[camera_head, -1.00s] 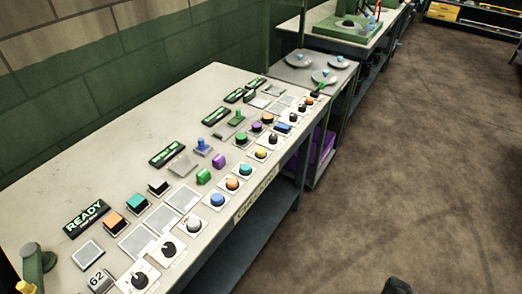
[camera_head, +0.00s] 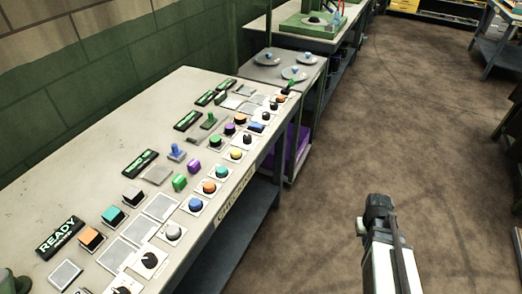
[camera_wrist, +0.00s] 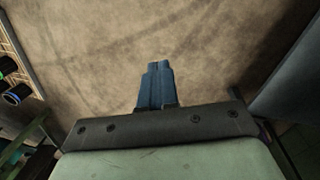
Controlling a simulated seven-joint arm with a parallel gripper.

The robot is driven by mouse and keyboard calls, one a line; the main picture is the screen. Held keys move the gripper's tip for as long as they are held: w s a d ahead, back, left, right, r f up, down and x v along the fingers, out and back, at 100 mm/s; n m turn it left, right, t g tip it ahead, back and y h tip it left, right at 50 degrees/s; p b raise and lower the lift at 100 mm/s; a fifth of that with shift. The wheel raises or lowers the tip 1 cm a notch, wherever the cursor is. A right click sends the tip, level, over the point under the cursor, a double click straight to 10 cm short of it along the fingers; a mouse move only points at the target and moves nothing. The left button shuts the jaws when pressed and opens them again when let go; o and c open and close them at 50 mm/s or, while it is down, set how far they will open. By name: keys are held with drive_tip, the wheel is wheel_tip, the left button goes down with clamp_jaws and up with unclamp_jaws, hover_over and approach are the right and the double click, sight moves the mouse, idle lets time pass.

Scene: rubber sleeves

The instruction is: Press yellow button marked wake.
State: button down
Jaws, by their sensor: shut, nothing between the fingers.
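A round yellow button (camera_head: 236,154) sits on a small white plate near the front edge of the control bench, between an orange button (camera_head: 209,187) and a black knob (camera_head: 247,139). Its label is too small to read. My gripper (camera_wrist: 158,66) shows in the wrist view with its blue fingers together and empty, over bare brown floor. Part of my arm shows at the lower right of the head view, off the bench's right side and apart from the button. The yellow button cannot be made out in the wrist view.
The bench (camera_head: 100,150) carries several coloured buttons, knobs, switches and grey plates. A READY sign (camera_head: 60,236) stands at its near left. A side table with discs (camera_head: 288,60) stands beyond. The floor (camera_head: 330,160) to the right is open.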

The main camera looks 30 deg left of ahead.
drive_tip(key=w+a+r+n+t+h, duration=0.1)
drive_tip(key=w+a+r+n, duration=0.15)
drive_tip(key=a+r, duration=0.2)
drive_tip(key=w+a+r+n+t, duration=0.1)
drive_tip(key=w+a+r+n, duration=0.1)
drive_tip(key=w+a+r, duration=0.3)
wheel_tip(320, 180, up, 28)
drive_tip(key=n+t+h, duration=0.1)
drive_tip(key=n+t, duration=0.5)
drive_tip(key=n, duration=0.8)
hover_over(234, 153)
drive_tip(key=shift+a+f, duration=0.15)
drive_tip(key=shift+f, duration=4.4)
drive_tip(key=shift+f, duration=0.1)
drive_tip(key=shift+f, duration=0.35)
